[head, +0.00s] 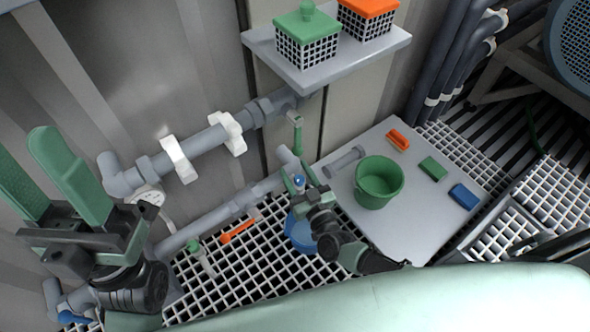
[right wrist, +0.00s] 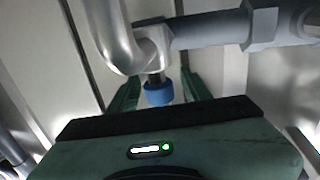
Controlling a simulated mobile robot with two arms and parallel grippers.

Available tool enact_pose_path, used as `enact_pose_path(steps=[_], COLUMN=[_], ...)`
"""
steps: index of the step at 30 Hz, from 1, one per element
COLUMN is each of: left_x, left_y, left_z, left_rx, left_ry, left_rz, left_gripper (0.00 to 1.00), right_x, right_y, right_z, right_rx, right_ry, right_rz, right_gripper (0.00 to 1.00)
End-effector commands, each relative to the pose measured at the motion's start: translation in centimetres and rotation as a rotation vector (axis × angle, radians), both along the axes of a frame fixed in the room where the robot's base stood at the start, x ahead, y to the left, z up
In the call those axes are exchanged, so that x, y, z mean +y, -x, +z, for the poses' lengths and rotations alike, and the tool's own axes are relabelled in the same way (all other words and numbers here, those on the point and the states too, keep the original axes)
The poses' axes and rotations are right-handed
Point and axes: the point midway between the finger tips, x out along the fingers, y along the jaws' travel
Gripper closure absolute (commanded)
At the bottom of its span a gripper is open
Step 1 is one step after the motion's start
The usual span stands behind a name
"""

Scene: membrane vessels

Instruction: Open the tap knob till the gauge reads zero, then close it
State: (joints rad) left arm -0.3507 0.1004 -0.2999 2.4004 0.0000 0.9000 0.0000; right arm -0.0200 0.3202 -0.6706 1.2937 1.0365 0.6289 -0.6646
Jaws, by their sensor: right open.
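The blue tap knob (right wrist: 158,92) hangs under a silver pipe elbow (right wrist: 117,45) in the right wrist view, between the two green fingers of my right gripper (right wrist: 157,90). Those fingers are open, with visible gaps beside the knob. In the head view my right gripper (head: 294,178) is small, at the lower pipe's end, with the blue knob (head: 299,182) between its fingers. A round pale gauge (head: 149,195) is partly hidden by my left gripper (head: 24,148); its reading cannot be made out. My left gripper is at the far left, fingers apart and empty.
A blue bucket (head: 300,234) stands on the grating below the knob. A green bucket (head: 379,183) stands on a grey plate (head: 415,230) with small coloured blocks. An orange handle (head: 238,231) and a green handle (head: 294,119) are nearby. A shelf (head: 328,62) holds two caged boxes.

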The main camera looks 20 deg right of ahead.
Motion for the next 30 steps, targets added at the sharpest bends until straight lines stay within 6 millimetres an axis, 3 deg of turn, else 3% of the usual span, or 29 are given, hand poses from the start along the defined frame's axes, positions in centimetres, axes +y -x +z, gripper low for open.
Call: enact_pose_path(steps=[9,13,26,30], left_x=[0.0,-0.2,-0.1,-0.2], left_y=[0.0,-0.5,-0.8,-1.0], left_z=[2.0,2.2,2.1,1.9], left_rx=[-0.001,0.023,0.038,0.018], left_ry=[0.000,-0.007,-0.012,-0.013], left_rz=[0.000,0.000,0.006,0.006], left_gripper=[0.51,0.51,0.51,0.51], right_x=[-0.8,-1.1,-1.2,-2.4], right_y=[5.2,6.6,7.1,6.5], right_z=[0.2,0.1,0.0,-0.6], right_rx=[0.004,0.003,-0.001,-0.011], right_ry=[0.001,-0.001,0.000,-0.004], right_rz=[0.000,0.000,0.001,0.012], right_gripper=[0.51,0.51,0.51,0.51])
